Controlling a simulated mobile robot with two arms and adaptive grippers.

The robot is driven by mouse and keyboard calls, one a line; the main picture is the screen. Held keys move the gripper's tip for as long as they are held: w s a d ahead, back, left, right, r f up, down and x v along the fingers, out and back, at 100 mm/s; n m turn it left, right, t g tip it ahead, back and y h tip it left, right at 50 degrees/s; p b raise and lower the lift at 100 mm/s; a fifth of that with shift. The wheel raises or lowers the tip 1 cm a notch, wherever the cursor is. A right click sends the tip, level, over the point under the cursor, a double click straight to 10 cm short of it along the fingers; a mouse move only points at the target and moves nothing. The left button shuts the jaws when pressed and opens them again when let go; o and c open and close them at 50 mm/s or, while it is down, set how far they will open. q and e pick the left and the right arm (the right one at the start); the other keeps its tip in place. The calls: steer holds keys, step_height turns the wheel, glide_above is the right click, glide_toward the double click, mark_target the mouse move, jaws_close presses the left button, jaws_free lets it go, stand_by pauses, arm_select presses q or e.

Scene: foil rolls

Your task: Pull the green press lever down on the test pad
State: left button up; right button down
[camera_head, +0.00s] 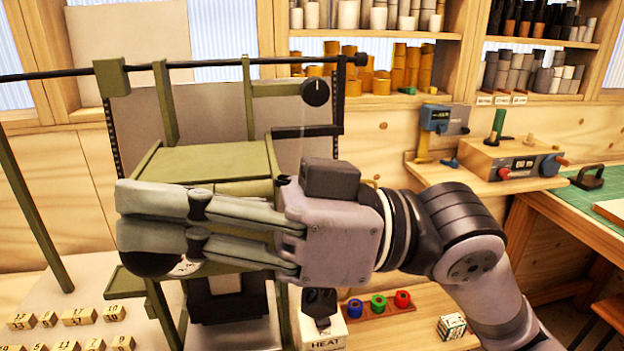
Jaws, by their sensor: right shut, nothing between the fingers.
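An olive-green press (210,162) stands left of centre. A long olive-green bar (33,220) slants down at its left side; I cannot tell whether this bar is the lever. A dark round knob (145,263) shows below my right gripper's fingers, its upper part hidden by them. My right gripper (124,216) reaches in from the right, in front of the press. Its fingers point left and are shut and empty, and I cannot tell whether they touch the knob. The test pad cannot be made out clearly; the gripper hides much of the press's lower front. My left gripper is not in view.
Numbered wooden blocks (79,316) lie at lower left. A box marked HEAT (324,333) and a tray of coloured rolls (378,305) stand below my right arm. A knobbed device (512,158) sits on the right shelf. Foil rolls (399,65) fill shelves behind.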

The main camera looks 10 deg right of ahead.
arm_select(q)
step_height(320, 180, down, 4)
steer(key=b, duration=0.5)
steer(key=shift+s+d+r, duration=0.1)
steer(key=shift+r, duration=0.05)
arm_select(e)
steer(key=d+f, duration=0.1)
steer(key=d, duration=0.9)
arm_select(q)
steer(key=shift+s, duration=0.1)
